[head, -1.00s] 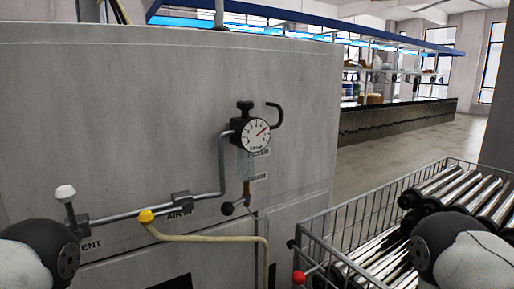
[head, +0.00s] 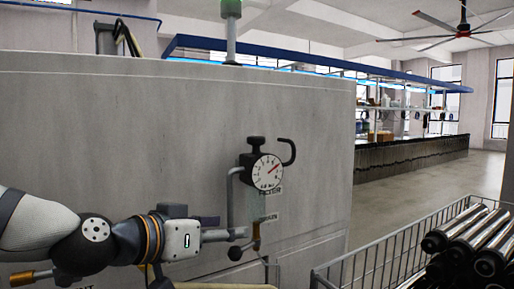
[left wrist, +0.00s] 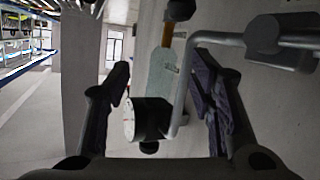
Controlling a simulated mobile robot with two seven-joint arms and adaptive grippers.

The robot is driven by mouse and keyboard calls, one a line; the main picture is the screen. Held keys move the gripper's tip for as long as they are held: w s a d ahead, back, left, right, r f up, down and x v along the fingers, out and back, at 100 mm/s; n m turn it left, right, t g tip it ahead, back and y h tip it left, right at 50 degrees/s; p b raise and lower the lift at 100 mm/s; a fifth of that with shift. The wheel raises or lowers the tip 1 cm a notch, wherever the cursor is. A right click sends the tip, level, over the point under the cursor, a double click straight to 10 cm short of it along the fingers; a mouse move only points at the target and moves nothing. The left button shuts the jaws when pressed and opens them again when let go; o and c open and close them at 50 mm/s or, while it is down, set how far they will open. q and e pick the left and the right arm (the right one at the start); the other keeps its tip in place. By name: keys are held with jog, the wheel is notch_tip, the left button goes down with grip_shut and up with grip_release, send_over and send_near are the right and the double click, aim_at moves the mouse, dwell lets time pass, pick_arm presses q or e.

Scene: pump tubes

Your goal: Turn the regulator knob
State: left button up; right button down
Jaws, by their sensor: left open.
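The regulator has a black knob (head: 256,143) on top, above a round white gauge (head: 268,171) with a red needle, mounted on the grey cabinet wall. My left gripper (head: 212,224) is left of the regulator and lower than the knob, apart from it; its fingers show only partly in the head view. In the left wrist view the regulator appears upside down between the two open fingers (left wrist: 162,82), with the gauge (left wrist: 129,118) and clear bowl (left wrist: 162,73). A small dark part, likely the knob (left wrist: 149,147), shows low there. My right gripper is out of view.
A grey pipe (left wrist: 213,37) runs along the wall to the regulator, close to my left gripper. A hooked black tube (head: 291,151) rises right of the gauge. A wire basket (head: 345,268) with metal tubes (head: 455,232) stands at the lower right.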

aim_at(251, 140)
pick_arm(q)
notch_tip(251, 140, up, 15)
jog(key=a+m+t+h, duration=0.1)
jog(key=m+t+h, duration=0.1)
jog(key=t, duration=0.1)
jog(key=b+x, duration=0.1)
jog(key=x, duration=1.1)
jog(key=shift+r, duration=0.1)
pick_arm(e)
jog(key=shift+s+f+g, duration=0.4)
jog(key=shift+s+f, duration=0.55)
pick_arm(q)
jog(key=shift+c, duration=0.4)
